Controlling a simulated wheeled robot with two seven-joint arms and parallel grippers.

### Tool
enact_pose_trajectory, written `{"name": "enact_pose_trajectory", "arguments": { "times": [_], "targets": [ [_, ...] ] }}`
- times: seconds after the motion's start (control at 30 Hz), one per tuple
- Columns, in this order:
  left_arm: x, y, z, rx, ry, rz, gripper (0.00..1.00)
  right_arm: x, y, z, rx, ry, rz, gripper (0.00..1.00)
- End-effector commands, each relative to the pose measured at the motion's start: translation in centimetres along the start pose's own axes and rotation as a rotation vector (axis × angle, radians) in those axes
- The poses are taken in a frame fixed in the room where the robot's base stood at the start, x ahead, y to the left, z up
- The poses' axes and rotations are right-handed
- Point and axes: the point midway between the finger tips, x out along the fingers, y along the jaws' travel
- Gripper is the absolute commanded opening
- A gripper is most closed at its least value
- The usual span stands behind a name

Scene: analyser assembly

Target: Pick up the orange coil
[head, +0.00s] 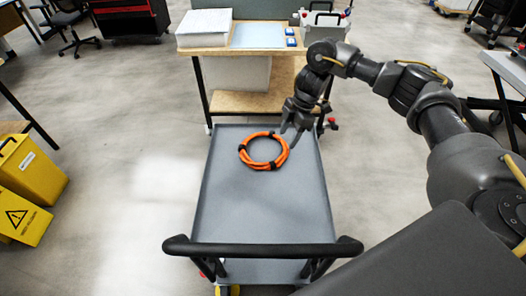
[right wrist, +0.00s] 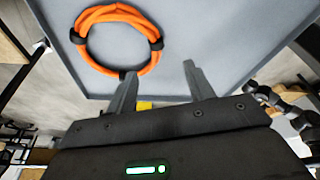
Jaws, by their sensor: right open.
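The orange coil (head: 242,151) lies flat on the grey cart top (head: 222,205), toward its far end. It is a ring of orange cable with black bands. My right gripper (head: 291,138) is above the cart, at the coil's right side, with its fingers pointing down. In the right wrist view the coil (right wrist: 88,55) shows beyond and to the left of the fingers. The right gripper (right wrist: 160,88) is open there, with nothing between its fingers. My left gripper is in neither view.
A black push handle (head: 262,249) crosses the cart's near end. A wooden workbench (head: 255,49) with a white box (head: 204,28) stands behind the cart. Yellow bins (head: 28,170) stand at the left. The cart top around the coil is bare.

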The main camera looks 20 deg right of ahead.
Motion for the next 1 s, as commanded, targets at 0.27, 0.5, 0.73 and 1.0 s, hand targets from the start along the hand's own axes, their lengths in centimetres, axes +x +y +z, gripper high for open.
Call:
{"name": "enact_pose_trajectory", "arguments": {
  "times": [0.27,0.5,0.73,1.0],
  "targets": [
    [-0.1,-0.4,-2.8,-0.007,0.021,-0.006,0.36,2.8,0.2,0.5,-0.006,0.000,-0.001,0.53],
    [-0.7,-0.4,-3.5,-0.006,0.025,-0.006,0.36,3.2,0.1,0.6,-0.005,0.001,-0.001,0.53],
    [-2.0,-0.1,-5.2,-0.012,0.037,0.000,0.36,6.5,0.1,0.6,-0.004,0.001,-0.004,0.53],
    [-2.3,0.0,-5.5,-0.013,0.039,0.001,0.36,8.4,0.2,0.6,-0.003,0.000,0.000,0.53]
  ]
}}
